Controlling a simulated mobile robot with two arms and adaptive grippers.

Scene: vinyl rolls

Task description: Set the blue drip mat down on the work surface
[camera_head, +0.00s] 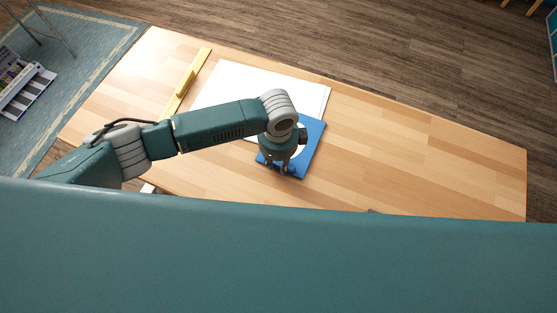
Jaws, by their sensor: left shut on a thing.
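The blue drip mat (313,135) is a square blue sheet with a pale round patch partly showing. It is under my left gripper (284,169), near the front edge of the wooden work surface (420,150). My left gripper points down and is shut on the mat near its front edge. The wrist hides part of the mat. I cannot tell whether the mat touches the work surface or is just above it. My right gripper is not in view.
A white sheet or board (240,83) lies behind the mat, and the mat overlaps its right side in the picture. A yellow bar with a handle (188,80) lies to the left. The right half of the work surface is mostly clear.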

